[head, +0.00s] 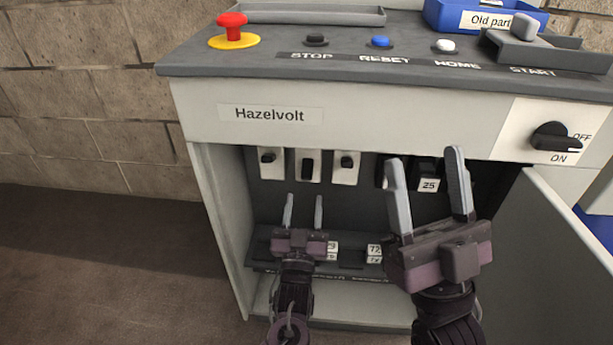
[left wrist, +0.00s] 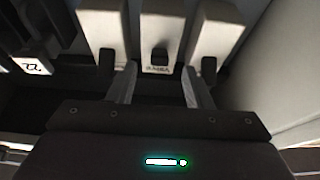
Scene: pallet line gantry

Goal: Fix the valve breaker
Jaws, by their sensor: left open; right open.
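Three white breakers hang in the upper row of the open cabinet; the middle one (head: 309,175) has its dark lever lower than its neighbours' levers. The middle breaker (left wrist: 155,20) also shows in the left wrist view, with small lettering that looks like "VALVE" beside its lever (left wrist: 160,56). My left gripper (head: 303,205) is open and empty, below this breaker in the head view; in the left wrist view its fingers (left wrist: 159,80) point to either side of it. My right gripper (head: 425,165) is open and empty, in front of the dark breaker marked 25 (head: 428,184).
A lower rail holds numbered parts (head: 375,250). The cabinet door (head: 570,230) stands open at right. A rotary ON/OFF switch (head: 556,136) is at upper right. On top are a red emergency button (head: 233,28), smaller buttons and a blue "Old part" bin (head: 450,18).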

